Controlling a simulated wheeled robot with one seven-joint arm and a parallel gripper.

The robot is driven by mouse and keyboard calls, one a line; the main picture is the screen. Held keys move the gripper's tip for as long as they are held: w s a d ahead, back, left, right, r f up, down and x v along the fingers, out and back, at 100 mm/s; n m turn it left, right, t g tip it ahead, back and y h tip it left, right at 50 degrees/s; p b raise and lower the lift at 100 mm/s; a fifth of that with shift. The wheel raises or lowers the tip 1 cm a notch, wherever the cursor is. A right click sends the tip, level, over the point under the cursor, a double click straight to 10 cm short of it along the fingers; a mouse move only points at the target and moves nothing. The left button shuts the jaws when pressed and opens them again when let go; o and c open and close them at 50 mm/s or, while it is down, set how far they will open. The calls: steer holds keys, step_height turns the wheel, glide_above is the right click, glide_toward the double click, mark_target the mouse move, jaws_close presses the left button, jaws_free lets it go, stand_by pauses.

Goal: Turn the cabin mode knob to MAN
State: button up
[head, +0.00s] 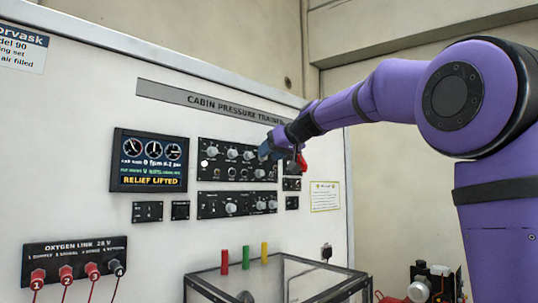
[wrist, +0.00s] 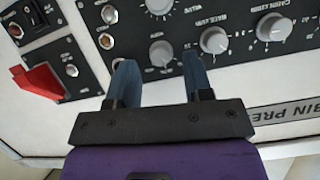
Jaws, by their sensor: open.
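My gripper (head: 265,150) is at the right part of the upper black control panel (head: 210,171). In the wrist view its two blue fingers (wrist: 158,62) are apart, with a small grey knob (wrist: 160,52) showing between and just beyond the tips. I cannot tell whether the fingers touch it. Larger grey knobs, one (wrist: 214,40) and another (wrist: 271,27), sit to its right in that view. The wrist view is turned over, and the small lettering is too blurred to show which knob is cabin mode or where MAN lies.
A red switch guard (wrist: 42,82) sticks out beside the fingers; it also shows in the head view (head: 302,162). Toggle switches (wrist: 108,14) lie near. A display (head: 150,161) reads RELIEF LIFTED. A clear-sided case (head: 290,272) stands below, with coloured pegs behind its top.

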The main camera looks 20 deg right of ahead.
steer(key=shift+w+a+f, duration=0.2)
steer(key=shift+w, duration=0.3)
jaws_close()
